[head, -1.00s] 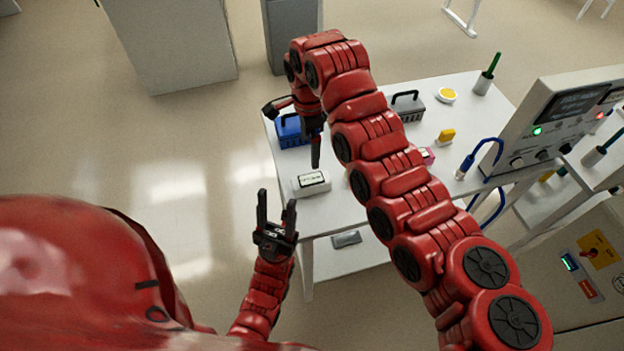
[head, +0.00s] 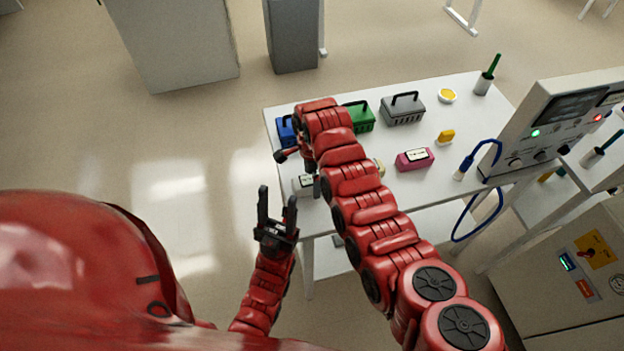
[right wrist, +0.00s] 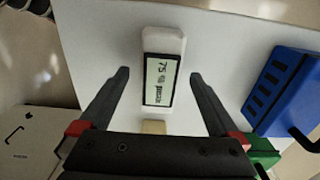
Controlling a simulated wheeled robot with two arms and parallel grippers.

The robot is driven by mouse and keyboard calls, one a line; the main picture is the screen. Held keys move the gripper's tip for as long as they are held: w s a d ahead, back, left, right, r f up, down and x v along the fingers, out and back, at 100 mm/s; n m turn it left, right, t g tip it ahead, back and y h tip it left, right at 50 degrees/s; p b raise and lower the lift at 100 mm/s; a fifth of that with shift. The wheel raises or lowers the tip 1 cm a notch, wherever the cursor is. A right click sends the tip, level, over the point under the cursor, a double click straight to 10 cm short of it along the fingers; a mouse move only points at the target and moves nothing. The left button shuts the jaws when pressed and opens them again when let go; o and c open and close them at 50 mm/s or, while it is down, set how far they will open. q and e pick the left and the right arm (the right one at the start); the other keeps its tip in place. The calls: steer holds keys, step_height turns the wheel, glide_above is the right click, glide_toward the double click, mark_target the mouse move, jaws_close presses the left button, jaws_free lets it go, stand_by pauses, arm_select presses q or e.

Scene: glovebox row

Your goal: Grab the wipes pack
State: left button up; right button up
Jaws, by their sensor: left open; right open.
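The wipes pack (head: 302,186) is a white block with a dark-framed label, lying near the front left corner of the white table. In the head view my right arm partly covers it. In the right wrist view the whole pack (right wrist: 162,60) shows, its label up. My right gripper (right wrist: 160,76) is open, one finger on each side of the pack as seen from above; whether they touch it cannot be told. My left gripper (head: 278,196) is open and empty, in front of the table's left front edge.
Blue (head: 286,132), green (head: 360,119) and grey (head: 402,110) baskets with handles stand along the back. An instrument panel (head: 560,110) bounds the right.

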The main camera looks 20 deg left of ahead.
steer(key=shift+f, duration=0.45)
jaws_close()
steer(key=shift+w+d+r, duration=0.1)
steer(key=shift+r, duration=0.05)
